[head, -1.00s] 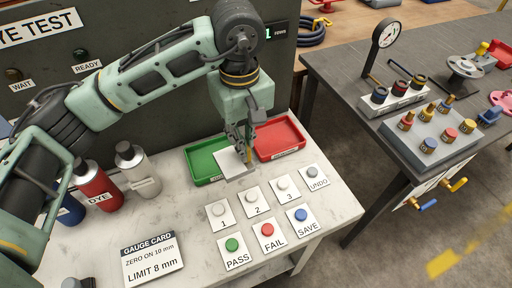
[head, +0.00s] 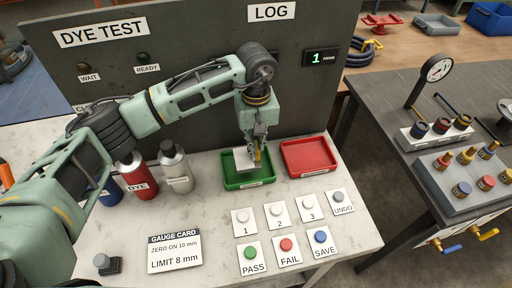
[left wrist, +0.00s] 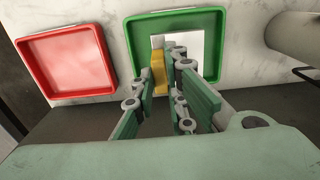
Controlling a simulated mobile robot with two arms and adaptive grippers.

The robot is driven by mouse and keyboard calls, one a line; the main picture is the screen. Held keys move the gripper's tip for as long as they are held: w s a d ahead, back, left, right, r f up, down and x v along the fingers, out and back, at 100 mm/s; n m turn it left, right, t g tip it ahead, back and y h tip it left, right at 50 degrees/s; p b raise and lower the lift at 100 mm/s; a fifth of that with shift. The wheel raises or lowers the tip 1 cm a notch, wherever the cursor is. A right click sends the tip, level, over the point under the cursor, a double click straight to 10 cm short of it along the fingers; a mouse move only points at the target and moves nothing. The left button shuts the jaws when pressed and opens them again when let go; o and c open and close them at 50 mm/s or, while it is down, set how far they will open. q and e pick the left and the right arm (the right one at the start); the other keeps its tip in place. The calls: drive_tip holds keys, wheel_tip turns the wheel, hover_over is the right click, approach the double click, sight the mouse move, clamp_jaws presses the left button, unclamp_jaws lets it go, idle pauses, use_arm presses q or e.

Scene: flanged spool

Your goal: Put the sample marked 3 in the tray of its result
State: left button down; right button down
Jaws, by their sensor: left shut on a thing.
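My left gripper (head: 257,146) points down over the green tray (head: 229,184), shut on a thin white square piece (head: 242,159), which I take for the sample. No number on it is readable. In the left wrist view the white piece (left wrist: 197,42) shows beyond the fingertips, inside the outline of the green tray (left wrist: 135,28). A yellow part (left wrist: 159,73) is at one fingertip; I cannot tell if it belongs to the finger. Whether the piece touches the tray floor is unclear. The red tray (head: 308,157) is empty, just right. My right gripper is not in view.
Buttons 1, 2, 3, UNDO, PASS (head: 250,254), FAIL (head: 286,246) and SAVE stand in front of the trays. Dye bottles (head: 138,178) and a gauge card (head: 174,253) are at left. The dark panel (head: 200,45) stands behind. A side table (head: 398,95) holds a dial gauge and several spools.

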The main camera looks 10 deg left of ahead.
sight(246, 154)
use_arm(q)
wheel_tip(246, 154, down, 3)
drive_tip(key=shift+f+p, duration=0.1)
drive_tip(key=shift+p, duration=0.5)
drive_tip(key=shift+f, duration=0.15)
drive_tip(key=shift+f+b, duration=0.1)
drive_tip(key=shift+b, duration=0.25)
drive_tip(key=c, duration=1.8)
unclamp_jaws()
drive_tip(key=shift+s, duration=0.1)
drive_tip(key=shift+o, duration=0.2)
